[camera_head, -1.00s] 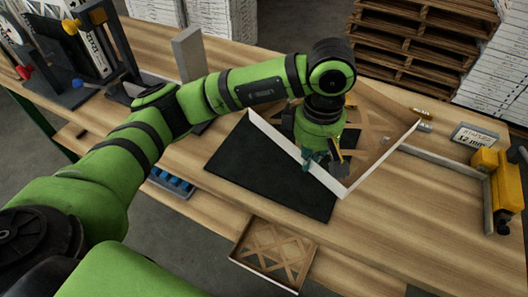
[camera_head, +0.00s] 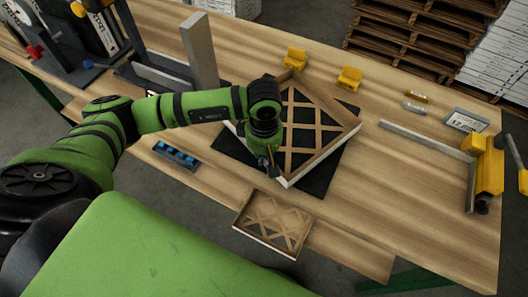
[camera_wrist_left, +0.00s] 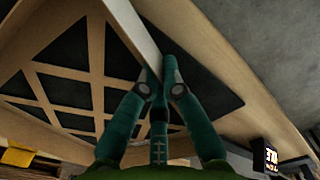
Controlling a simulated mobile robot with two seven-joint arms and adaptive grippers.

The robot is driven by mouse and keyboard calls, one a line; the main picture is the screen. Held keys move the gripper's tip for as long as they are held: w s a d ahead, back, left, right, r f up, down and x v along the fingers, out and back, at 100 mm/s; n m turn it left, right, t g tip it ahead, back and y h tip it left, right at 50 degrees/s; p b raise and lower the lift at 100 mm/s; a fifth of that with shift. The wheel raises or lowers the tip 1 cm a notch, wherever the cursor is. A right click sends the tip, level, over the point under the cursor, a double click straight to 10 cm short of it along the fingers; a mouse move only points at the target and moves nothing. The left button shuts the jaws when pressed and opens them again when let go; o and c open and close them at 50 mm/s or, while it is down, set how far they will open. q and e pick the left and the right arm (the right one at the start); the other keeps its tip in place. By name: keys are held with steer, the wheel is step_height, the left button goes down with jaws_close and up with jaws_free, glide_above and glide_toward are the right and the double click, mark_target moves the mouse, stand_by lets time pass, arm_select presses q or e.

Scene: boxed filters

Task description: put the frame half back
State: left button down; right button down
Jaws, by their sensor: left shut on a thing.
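The frame half, a square wooden frame with a crossed lattice and pale outer walls, is over the black mat (camera_head: 233,150) in the head view; its lattice (camera_head: 303,125) shows. My left gripper (camera_head: 270,168) is at its near left wall. In the left wrist view my gripper's green fingers (camera_wrist_left: 160,90) are shut on the frame's wall (camera_wrist_left: 128,22). The dark mat shows through the lattice openings. I cannot tell whether the frame rests flat on the mat or hangs just above it. My forearm hides part of its left side. My right gripper is not in view.
Two yellow blocks (camera_head: 350,77) stand behind the frame. A smaller lattice tray (camera_head: 275,222) lies at the front, lower edge. A grey rail and yellow clamp (camera_head: 488,165) are at right. A tall grey post (camera_head: 199,52) stands behind my arm. Wood is clear right of the mat.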

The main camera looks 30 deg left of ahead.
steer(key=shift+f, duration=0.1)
arm_select(q)
steer(key=shift+f, duration=0.15)
steer(key=c, duration=1.4)
jaws_free()
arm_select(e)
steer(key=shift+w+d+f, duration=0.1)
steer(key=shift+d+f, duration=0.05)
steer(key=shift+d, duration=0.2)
